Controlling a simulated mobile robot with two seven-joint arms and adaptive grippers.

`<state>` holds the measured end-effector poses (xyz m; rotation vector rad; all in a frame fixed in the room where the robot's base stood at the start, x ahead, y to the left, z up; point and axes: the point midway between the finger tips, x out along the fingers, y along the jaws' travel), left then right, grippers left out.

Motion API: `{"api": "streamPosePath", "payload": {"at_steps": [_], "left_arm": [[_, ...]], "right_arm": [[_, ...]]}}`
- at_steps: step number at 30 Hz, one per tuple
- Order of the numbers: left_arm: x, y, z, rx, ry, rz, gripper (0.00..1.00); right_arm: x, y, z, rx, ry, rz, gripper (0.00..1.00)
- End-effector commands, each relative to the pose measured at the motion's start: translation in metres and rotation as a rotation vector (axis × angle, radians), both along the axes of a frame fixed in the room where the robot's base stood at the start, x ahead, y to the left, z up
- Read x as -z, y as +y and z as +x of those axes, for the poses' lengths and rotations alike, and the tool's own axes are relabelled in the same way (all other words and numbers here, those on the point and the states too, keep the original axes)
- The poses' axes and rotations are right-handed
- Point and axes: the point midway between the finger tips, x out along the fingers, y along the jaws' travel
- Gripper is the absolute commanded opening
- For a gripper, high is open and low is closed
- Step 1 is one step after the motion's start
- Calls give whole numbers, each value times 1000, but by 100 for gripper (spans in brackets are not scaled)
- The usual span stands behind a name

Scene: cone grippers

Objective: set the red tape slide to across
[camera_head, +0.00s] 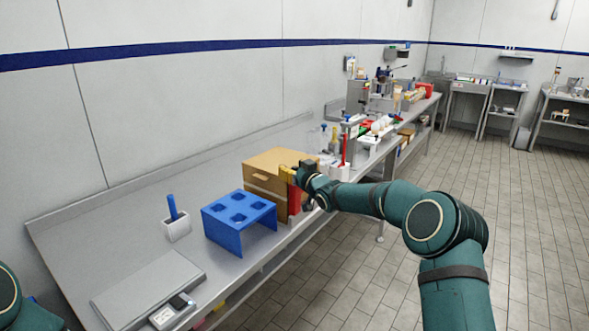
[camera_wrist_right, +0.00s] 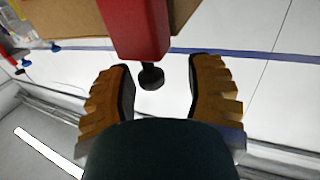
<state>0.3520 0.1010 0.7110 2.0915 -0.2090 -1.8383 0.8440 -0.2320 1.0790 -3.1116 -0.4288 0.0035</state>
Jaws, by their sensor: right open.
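A red piece (camera_head: 295,201), which I take for the red tape slide, shows at the right side of a brown cardboard box (camera_head: 263,184). In the right wrist view the red piece (camera_wrist_right: 136,27) comes down from the top edge, with a round black knob (camera_wrist_right: 151,78) below it. My right gripper (camera_head: 293,174) is at the box's right side, partly hiding the red piece. Its yellow fingers are open, one on each side of the knob, with visible gaps. I cannot tell the slide's setting. My left gripper is out of view.
A blue stand with holes (camera_head: 239,214) is left of the box. Farther left are a white holder (camera_head: 176,229) with a blue handle and a flat scale (camera_head: 150,287). Bottles and instruments crowd the bench beyond the box. The floor at right is clear.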

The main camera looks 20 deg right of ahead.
Motion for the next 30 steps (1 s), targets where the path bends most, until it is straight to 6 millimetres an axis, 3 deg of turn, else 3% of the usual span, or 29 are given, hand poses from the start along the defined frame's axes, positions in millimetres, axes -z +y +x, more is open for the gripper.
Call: {"api": "streamPosePath", "payload": {"at_steps": [13, 30], "left_arm": [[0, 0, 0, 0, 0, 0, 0], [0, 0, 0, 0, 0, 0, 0]], "right_arm": [[-2, -5, -10, 3, -2, 0, 51], [-1, -29, -97, 3, -1, -2, 51]]}}
